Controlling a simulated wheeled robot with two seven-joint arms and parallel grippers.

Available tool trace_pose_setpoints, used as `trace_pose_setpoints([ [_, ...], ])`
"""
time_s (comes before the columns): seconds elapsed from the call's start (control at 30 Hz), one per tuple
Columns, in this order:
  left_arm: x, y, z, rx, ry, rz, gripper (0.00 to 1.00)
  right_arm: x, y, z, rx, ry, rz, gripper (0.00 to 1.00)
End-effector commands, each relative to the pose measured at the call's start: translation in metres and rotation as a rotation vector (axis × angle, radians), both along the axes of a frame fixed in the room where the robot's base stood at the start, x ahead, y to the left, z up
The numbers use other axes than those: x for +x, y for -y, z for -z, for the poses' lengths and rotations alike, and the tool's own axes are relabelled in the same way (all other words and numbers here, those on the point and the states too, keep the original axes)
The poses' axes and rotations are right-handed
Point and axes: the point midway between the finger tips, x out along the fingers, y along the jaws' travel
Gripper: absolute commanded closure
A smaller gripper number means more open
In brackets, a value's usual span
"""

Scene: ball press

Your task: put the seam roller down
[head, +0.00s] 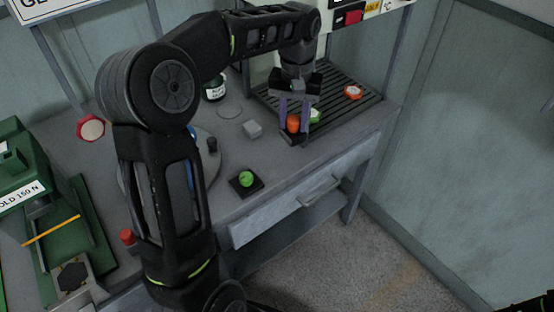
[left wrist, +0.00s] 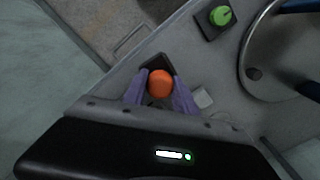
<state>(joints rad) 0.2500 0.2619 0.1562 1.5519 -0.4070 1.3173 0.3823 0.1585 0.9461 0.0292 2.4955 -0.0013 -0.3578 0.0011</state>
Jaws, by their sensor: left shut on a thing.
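My left gripper (head: 295,122) is shut on the seam roller (head: 293,124), of which a rounded orange end shows between the purple fingers. The left wrist view shows the same orange end (left wrist: 160,82) between the fingertips. The rest of the tool is hidden by the fingers or too dark to make out. The gripper points down at the front left part of a dark slatted tray (head: 374,101). I cannot tell whether the roller touches anything below. My right gripper is not in view.
A green-and-white piece (head: 315,115) is close right of the fingers. A red-and-white disc (head: 353,91) lies farther right on the tray. A grey block (head: 252,129) and a green knob on a black pad (head: 246,179) are to the left. Bare bench (head: 285,158) lies in front.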

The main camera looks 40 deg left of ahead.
Motion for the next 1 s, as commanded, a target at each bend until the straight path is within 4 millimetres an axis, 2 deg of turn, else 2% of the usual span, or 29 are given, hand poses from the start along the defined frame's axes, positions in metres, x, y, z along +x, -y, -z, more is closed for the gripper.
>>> trace_pose_setpoints([
  [0.03, -0.005, -0.016, -0.007, 0.0, 0.007, -0.045, 1.0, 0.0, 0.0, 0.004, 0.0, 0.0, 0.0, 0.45],
  [0.17, -0.016, -0.034, -0.021, -0.004, 0.005, -0.107, 1.0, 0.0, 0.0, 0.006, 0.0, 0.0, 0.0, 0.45],
  [0.5, -0.018, -0.036, -0.023, -0.004, 0.003, -0.113, 1.0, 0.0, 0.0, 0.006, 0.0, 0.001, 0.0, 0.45],
  [0.63, -0.018, -0.036, -0.01, -0.005, -0.001, -0.113, 1.0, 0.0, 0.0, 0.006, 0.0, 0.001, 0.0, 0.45],
  [0.9, -0.018, -0.036, 0.035, -0.004, 0.0, -0.112, 1.0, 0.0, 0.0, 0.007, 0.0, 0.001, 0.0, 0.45],
  [1.0, -0.017, -0.036, 0.039, -0.004, 0.004, -0.112, 1.0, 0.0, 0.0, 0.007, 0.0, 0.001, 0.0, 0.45],
])
